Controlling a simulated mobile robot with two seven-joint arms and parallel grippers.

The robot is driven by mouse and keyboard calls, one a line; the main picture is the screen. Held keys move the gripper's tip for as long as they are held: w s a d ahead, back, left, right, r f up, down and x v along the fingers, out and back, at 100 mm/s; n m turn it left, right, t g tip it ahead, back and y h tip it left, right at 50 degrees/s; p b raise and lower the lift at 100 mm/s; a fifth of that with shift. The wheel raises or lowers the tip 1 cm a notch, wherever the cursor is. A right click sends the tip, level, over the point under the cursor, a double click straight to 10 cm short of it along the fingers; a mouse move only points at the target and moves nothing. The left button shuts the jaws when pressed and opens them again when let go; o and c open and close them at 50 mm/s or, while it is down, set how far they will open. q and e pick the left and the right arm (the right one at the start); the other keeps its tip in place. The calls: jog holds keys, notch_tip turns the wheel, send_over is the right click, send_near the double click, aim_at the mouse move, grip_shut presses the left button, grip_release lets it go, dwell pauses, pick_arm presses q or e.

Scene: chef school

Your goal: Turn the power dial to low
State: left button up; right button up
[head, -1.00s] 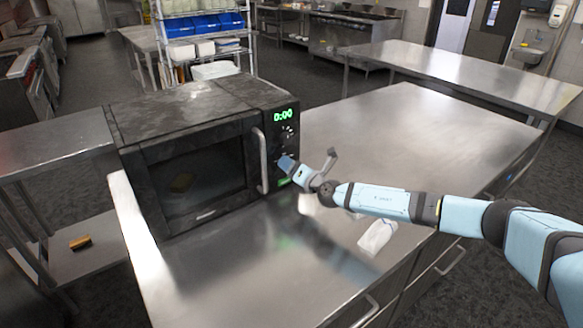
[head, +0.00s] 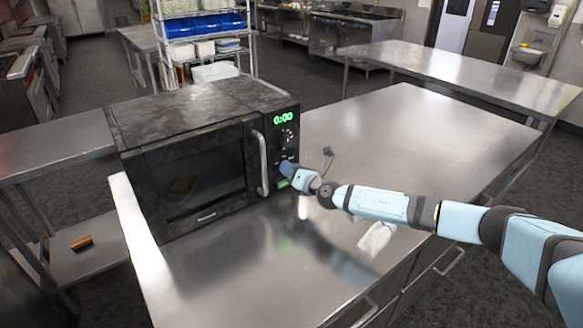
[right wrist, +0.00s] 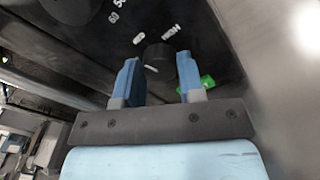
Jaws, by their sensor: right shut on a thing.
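A black microwave (head: 195,165) with a green 0:00 display stands on the steel counter, its door closed. Its power dial, a dark round knob (right wrist: 158,56), is at the lower part of the control panel, with white lettering around it, including HIGH at the upper right. My right gripper (right wrist: 156,75) has its two blue fingers on either side of this knob, shut on it. In the head view my right gripper (head: 287,170) is against the control panel and hides the dial. My left gripper is not in view.
A second knob (right wrist: 72,8) with numbers sits above on the panel. The microwave's door handle (head: 262,163) stands out left of the gripper. A white crumpled cloth (head: 376,237) lies on the counter (head: 420,130), which is otherwise clear to the right.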

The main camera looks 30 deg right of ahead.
jog(key=n+p, duration=0.5)
jog(key=n, duration=0.3)
jog(key=shift+a+r+n+h+p, duration=0.1)
jog(key=shift+n+h+p, duration=0.3)
dwell(0.4)
jog(key=o, duration=0.9)
jog(key=shift+s, duration=0.1)
